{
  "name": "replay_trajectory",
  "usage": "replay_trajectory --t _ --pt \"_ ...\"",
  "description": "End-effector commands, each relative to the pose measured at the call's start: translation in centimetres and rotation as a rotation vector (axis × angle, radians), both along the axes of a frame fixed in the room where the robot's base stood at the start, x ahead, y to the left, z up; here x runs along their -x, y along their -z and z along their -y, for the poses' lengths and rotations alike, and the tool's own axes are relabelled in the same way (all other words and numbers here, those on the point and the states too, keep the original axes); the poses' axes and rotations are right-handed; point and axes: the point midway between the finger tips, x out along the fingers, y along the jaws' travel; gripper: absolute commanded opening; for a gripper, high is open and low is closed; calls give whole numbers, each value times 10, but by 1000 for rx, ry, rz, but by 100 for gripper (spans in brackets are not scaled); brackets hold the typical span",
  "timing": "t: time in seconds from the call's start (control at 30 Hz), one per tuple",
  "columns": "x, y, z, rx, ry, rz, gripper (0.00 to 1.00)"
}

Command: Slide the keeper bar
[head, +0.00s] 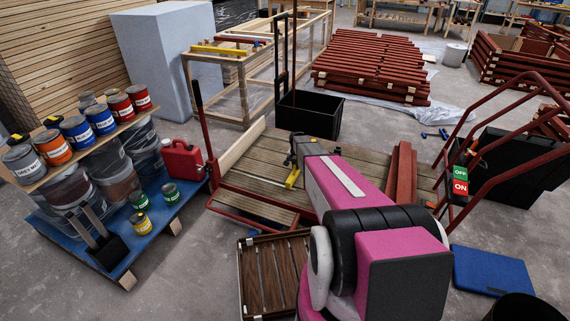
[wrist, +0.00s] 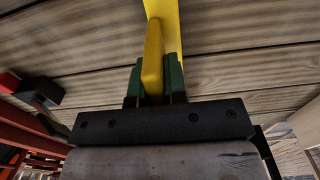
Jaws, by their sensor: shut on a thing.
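The keeper bar, a yellow bar, shows at my gripper in the head view (head: 292,180), just over the wooden deck (head: 255,170) of a red-framed cart. In the wrist view the yellow bar (wrist: 163,35) runs up from between the fingers to the top edge, in front of grey-brown planks. My gripper (wrist: 155,82) has green fingers and is shut on the yellow bar. In the head view my arm hides the bar's right side and much of the deck behind it. Whether the bar touches the deck I cannot tell.
Dark red battens (head: 403,172) lie at the deck's right, near a red rail with a green-and-red ON/OFF sign (head: 460,180). A black bin (head: 310,113) stands behind. A blue pallet (head: 95,245) with paint cans is at left. A slatted crate (head: 270,275) stands in front.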

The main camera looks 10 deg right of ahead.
Motion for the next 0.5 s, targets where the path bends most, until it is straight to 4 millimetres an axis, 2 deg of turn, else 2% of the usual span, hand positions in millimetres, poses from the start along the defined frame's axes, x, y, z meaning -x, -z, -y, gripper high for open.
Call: replay_trajectory --t 0.03,0.13,0.47,0.5 --pt "7 0 8 1 2 -2 0" --pt "12 0 16 1 1 -2 0" --pt "14 0 21 4 -1 -4 0" --pt "15 0 21 4 -1 -4 19"
